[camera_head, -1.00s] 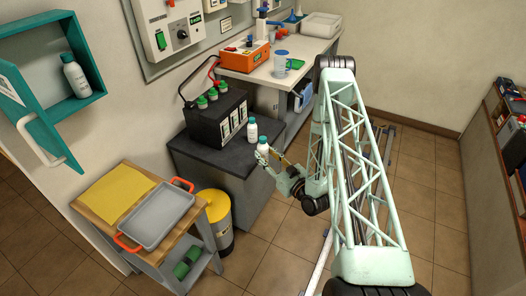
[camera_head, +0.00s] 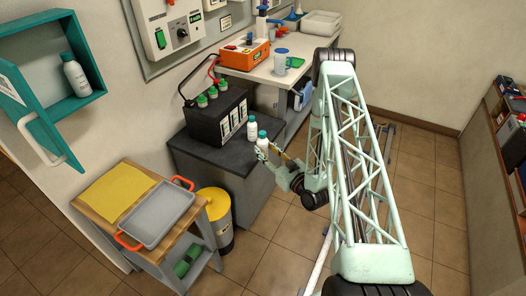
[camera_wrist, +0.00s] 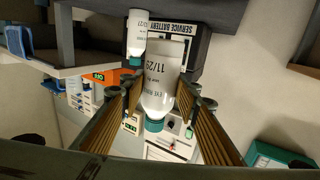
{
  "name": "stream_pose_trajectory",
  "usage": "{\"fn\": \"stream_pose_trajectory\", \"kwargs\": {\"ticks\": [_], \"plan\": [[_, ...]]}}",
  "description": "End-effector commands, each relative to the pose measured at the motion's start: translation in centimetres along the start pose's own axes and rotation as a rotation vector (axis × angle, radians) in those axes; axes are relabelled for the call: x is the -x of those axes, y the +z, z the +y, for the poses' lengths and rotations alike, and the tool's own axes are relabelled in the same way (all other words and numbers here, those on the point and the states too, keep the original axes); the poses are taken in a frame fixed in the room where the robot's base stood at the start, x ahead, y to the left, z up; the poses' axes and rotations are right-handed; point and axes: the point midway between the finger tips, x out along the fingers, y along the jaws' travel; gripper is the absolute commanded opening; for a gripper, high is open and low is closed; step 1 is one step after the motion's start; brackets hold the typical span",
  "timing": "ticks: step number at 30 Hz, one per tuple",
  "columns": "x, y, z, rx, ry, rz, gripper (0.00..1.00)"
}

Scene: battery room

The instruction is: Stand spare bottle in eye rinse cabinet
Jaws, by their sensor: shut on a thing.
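My gripper (camera_head: 264,154) is shut on a white bottle with a teal cap (camera_head: 262,143), near the front edge of the dark bench. One white bottle (camera_head: 74,76) stands inside, toward the right.
A black battery (camera_head: 217,118) with green caps stands on the dark bench (camera_head: 190,152) beside the bottles. A wooden cart (camera_head: 163,240) with a grey tray (camera_head: 160,214) and a yellow bin (camera_head: 217,215) stand between bench and cabinet. The floor in front is clear.

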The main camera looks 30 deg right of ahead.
Motion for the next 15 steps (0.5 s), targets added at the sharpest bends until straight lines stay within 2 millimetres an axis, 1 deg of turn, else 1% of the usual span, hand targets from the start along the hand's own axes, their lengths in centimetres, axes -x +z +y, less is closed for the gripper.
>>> {"fn": "stream_pose_trajectory", "kwargs": {"ticks": [1,5,15], "plan": [[-0.4,-1.1,0.1,0.002,0.000,0.003,0.13],[-1.3,-3.4,0.4,0.002,0.008,0.003,0.13],[-3.9,-11.0,1.2,0.002,0.038,0.004,0.13]]}}
